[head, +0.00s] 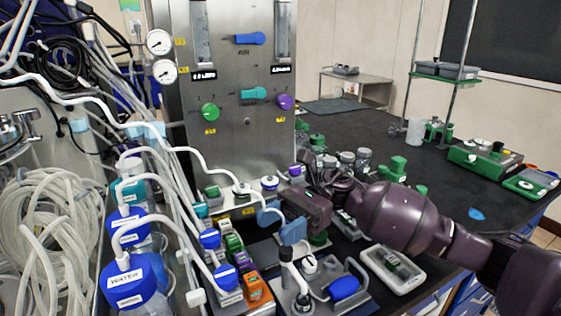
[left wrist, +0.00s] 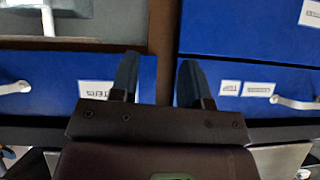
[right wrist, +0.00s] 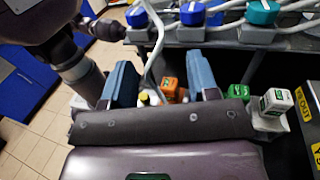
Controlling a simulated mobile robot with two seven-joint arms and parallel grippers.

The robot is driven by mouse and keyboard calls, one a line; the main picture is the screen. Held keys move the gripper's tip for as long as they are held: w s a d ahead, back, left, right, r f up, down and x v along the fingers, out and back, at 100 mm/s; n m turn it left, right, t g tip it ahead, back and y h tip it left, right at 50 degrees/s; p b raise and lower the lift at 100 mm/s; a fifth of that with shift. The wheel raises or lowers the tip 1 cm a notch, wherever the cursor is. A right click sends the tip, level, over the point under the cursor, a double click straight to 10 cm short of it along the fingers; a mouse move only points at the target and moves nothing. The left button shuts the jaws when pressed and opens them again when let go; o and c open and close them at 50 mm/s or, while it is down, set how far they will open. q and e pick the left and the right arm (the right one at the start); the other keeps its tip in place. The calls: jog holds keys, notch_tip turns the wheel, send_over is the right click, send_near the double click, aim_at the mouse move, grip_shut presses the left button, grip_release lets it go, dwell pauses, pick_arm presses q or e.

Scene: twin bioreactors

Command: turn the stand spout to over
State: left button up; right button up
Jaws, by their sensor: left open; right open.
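A small stand with a grey metal base (head: 318,303) is at the front centre of the bench in the head view. It carries a dark upright post with a white top (head: 287,256), a white knob-like part (head: 309,264) and a blue part (head: 344,288). I cannot tell surely which part is its spout. My right gripper (head: 281,223) is above and behind the stand, its blue fingers apart and empty. In the right wrist view the open fingers (right wrist: 162,85) frame a white tube and an orange box. My left gripper (left wrist: 157,82) is open and empty before blue drawers.
A steel panel (head: 235,130) with valve knobs rises behind. Blue-capped bottles (head: 133,278) and hoses crowd the left. Coloured boxes (head: 254,287) stand left of the stand; a white tray (head: 392,268) lies right. The black bench (head: 400,150) has free room farther back.

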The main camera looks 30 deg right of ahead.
notch_tip(320, 180, up, 13)
jog(key=shift+p, duration=0.45)
jog(key=shift+f, duration=0.1)
